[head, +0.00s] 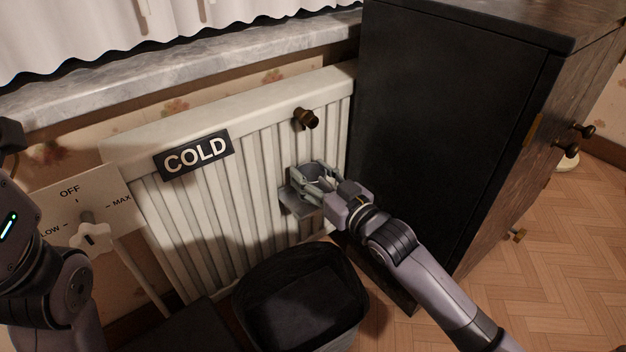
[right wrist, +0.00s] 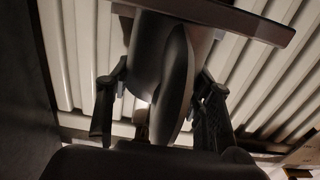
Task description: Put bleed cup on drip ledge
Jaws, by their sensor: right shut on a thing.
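My right gripper (head: 322,176) is shut on the bleed cup (head: 314,171), a small grey cup, in front of the radiator. The cup is just above the drip ledge (head: 296,202), a small grey plate sticking out from the radiator. In the right wrist view, the cup (right wrist: 158,70) looks dark between the two fingers (right wrist: 160,108), and the ledge (right wrist: 225,14) crosses the top close to it. I cannot tell whether cup and ledge touch. My left arm shows at the left edge of the head view, but its gripper cannot be made out.
A brass bleed valve (head: 306,118) sticks out above the cup. The white radiator (head: 185,215) bears a COLD sign (head: 194,155), with a knob plate (head: 60,205) at left. A black bin (head: 262,300) stands below. A dark cabinet (head: 440,110) is close on the right.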

